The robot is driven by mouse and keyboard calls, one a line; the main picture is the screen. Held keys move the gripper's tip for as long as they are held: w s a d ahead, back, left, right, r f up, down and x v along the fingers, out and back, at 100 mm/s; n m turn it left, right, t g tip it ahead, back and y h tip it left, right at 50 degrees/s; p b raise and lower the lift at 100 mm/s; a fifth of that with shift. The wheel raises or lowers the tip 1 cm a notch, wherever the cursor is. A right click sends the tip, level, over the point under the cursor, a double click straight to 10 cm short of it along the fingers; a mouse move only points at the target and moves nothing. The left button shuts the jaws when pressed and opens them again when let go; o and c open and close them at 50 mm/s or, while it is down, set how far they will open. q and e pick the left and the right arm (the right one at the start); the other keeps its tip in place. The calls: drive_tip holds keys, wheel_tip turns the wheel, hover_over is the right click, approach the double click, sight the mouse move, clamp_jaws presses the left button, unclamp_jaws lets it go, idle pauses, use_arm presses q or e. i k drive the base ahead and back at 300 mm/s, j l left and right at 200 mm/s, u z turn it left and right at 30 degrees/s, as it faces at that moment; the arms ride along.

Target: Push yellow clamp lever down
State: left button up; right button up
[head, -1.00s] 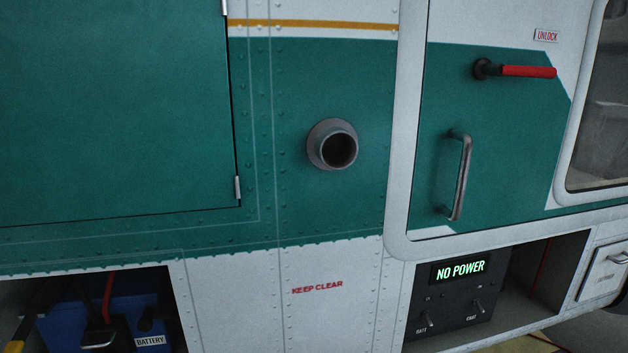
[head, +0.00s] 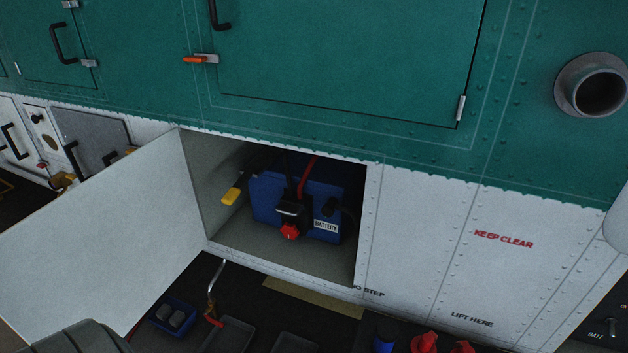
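The yellow clamp lever (head: 231,196) is in the open bay at the left of the blue battery (head: 268,199) in the head view. It sits on a dark arm that slopes up toward the battery, its yellow end lowest and toward the left. The battery carries a black connector with a red knob (head: 289,232) and a red cable. A grey rounded part at the bottom left edge looks like part of my own arm. Neither gripper's fingers show in the head view.
The white bay door (head: 100,235) stands open to the left of the bay. Below are a blue bin (head: 172,318), a crank with a red grip (head: 213,318), grey trays and red items (head: 425,342). A pipe outlet (head: 597,90) sticks out at the upper right.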

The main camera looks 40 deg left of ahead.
sight(234, 191)
drive_tip(key=u, duration=1.6)
drive_tip(key=i, duration=0.1)
drive_tip(key=j+u, duration=0.05)
